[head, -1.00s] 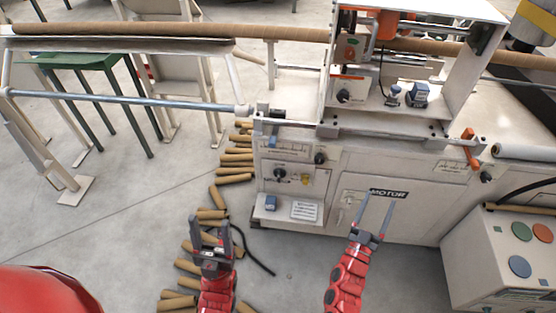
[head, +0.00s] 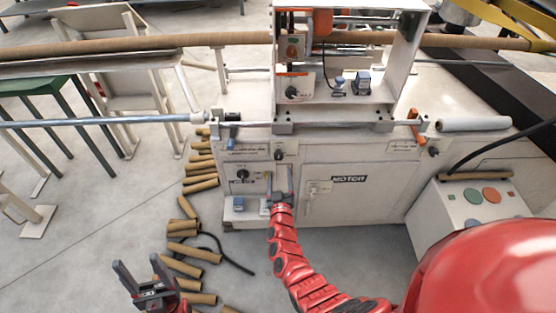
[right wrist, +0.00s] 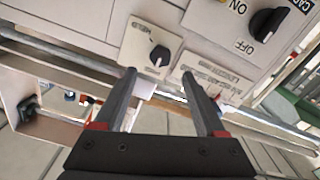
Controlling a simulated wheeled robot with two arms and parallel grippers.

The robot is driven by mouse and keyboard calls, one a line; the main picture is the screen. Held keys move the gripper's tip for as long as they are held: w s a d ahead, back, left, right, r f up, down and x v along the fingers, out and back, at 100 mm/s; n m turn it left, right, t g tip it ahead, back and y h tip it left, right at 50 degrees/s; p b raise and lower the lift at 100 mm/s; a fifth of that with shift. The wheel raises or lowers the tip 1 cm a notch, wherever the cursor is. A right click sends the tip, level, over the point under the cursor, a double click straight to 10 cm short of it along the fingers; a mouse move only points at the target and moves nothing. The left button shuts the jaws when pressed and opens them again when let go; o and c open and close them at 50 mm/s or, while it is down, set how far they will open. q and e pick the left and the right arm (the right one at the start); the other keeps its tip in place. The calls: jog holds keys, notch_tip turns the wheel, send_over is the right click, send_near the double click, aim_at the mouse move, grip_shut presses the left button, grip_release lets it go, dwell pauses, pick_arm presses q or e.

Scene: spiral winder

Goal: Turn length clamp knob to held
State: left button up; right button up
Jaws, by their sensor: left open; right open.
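The length clamp knob (head: 279,154) is a small black knob on the upper front panel of the machine. In the right wrist view the knob (right wrist: 160,56) sits on a light plate with the word HELD at one corner and a second, partly hidden label at the opposite side. Its white mark seems to face away from HELD. My right gripper (head: 278,178) is open and empty, just below the knob in the head view. In the right wrist view its fingertips (right wrist: 159,73) lie either side of the knob's line, apart from it. My left gripper (head: 137,267) is open and empty, low at the left.
An ON/OFF knob (right wrist: 268,22) is close by; it shows on the lower panel in the head view (head: 242,174). An orange lever (head: 415,126) is at the right. A button box (head: 470,205) stands lower right. Cardboard tubes (head: 184,249) lie on the floor.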

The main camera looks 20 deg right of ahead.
aim_at(279, 158)
jog(key=b+x, duration=0.1)
jog(key=x, duration=0.3)
jog(key=b+x, duration=0.2)
jog(key=x, duration=0.1)
jog(key=shift+w+d+f, duration=0.1)
jog(key=shift+w+f, duration=0.15)
jog(key=shift+w, duration=0.15)
jog(key=shift+w+d+r, duration=0.1)
jog(key=shift+w+r, duration=0.05)
jog(key=shift+w, duration=0.25)
grip_shut()
